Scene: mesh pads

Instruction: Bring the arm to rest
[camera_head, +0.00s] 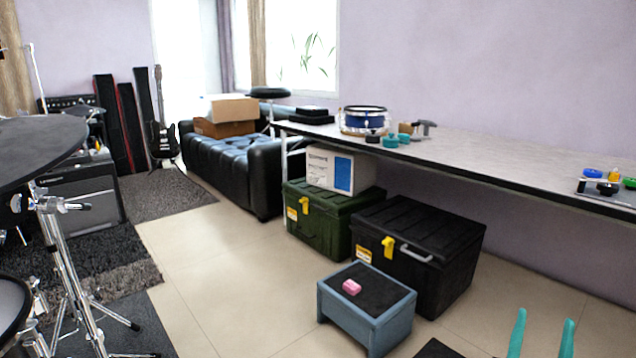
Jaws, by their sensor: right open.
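My right gripper (545,316) shows at the bottom right edge of the head view. Its two teal fingers point upward and stand apart, with nothing between them but the tiled floor behind. The rest of my right arm is below the picture. The gripper appears to the right of a small blue-grey stool (368,327) with a dark top, and touches nothing that I can see. My left gripper is not in view.
A long table (480,153) runs along the right wall, with a blue drum (364,119) and small items on it. A black case (418,245) and a green case (325,215) stand below. A drum kit (70,250) fills the left. Tiled floor (210,265) lies open in the middle.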

